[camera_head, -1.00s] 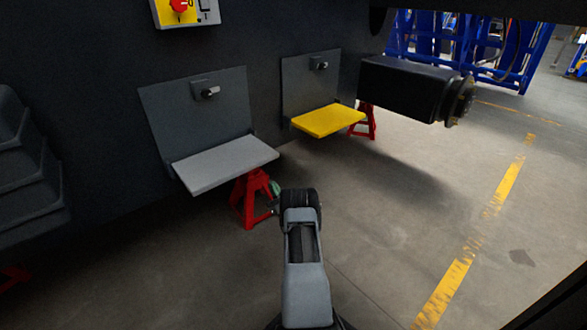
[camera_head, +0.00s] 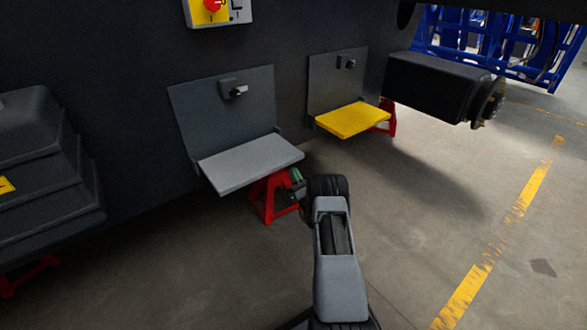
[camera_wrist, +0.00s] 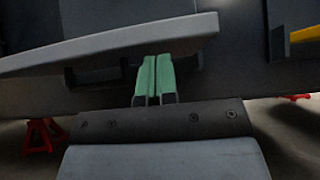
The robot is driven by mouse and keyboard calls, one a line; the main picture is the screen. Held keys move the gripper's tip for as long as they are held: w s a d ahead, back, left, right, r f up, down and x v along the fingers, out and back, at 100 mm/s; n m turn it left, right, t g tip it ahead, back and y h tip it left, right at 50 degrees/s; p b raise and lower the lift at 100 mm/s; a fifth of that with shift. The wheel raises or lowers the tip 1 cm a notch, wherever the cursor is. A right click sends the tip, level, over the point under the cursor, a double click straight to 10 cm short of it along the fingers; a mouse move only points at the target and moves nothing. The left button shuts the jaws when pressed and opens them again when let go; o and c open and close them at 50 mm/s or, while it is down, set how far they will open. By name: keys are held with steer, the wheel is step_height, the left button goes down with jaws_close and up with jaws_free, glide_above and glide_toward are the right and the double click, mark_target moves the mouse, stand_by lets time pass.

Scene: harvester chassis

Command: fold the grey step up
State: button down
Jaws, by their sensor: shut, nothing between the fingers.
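The grey step (camera_head: 250,163) is folded down and juts out from its dark back plate (camera_head: 225,105), which has a small latch (camera_head: 233,89) near its top. In the wrist view the step (camera_wrist: 120,46) crosses the upper left as a slab seen nearly edge-on. My gripper (camera_head: 297,177) is shut and empty, just below the step's front right corner. In the wrist view the green fingers of my gripper (camera_wrist: 153,78) point up under the slab's lower edge. I cannot tell if they touch it.
A similar yellow step (camera_head: 352,119) is folded down to the right. Red stands (camera_head: 272,196) are under the chassis. A black hub arm (camera_head: 438,87) sticks out at the right, dark stepped covers (camera_head: 45,170) at the left. The floor at the right is open.

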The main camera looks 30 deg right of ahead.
steer(key=shift+r+p, duration=0.3)
steer(key=shift+r, duration=0.2)
